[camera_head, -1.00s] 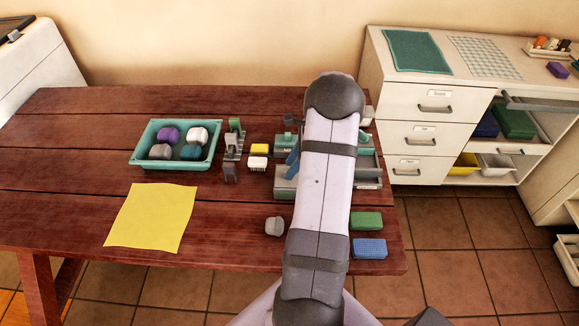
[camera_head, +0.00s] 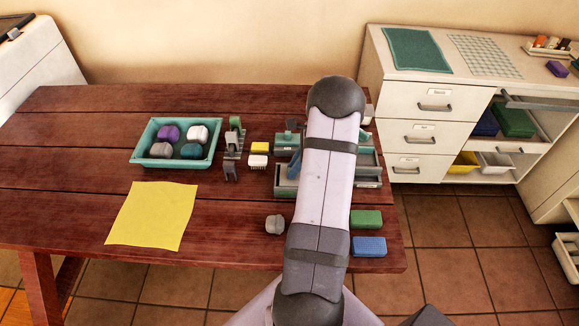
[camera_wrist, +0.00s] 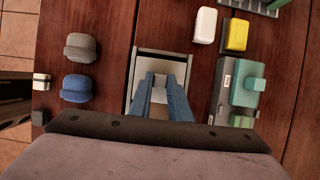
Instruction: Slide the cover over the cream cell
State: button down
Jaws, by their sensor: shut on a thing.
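My gripper (camera_wrist: 165,84) points down into a pale-rimmed rectangular unit (camera_wrist: 161,54). Its two blue fingers are close together, shut on a small part between them that seems to be the cover's grip; the fingers hide most of it. The unit's near-left corner shows in the head view (camera_head: 284,187), left of my arm. The visible inside of the unit is grey, and I cannot make out the cream cell or the cover's edges. One blue finger (camera_head: 294,164) shows in the head view beside my arm, which hides the rest.
White (camera_wrist: 205,25) and yellow (camera_wrist: 237,34) blocks lie beyond. Grey (camera_wrist: 81,47) and blue (camera_wrist: 79,88) lumps are at left. A teal tray (camera_head: 134,158) holds several lumps.

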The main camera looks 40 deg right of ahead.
jog(key=s+d, duration=0.4)
jog(key=shift+s+d, duration=0.3)
jog(key=shift+d, duration=0.05)
jog(key=c, duration=1.6)
grip_release()
jog(key=shift+c, duration=0.2)
jog(key=shift+r, duration=0.15)
jog(key=b+v, duration=0.1)
jog(key=v, duration=0.6)
jog(key=shift+b, duration=0.3)
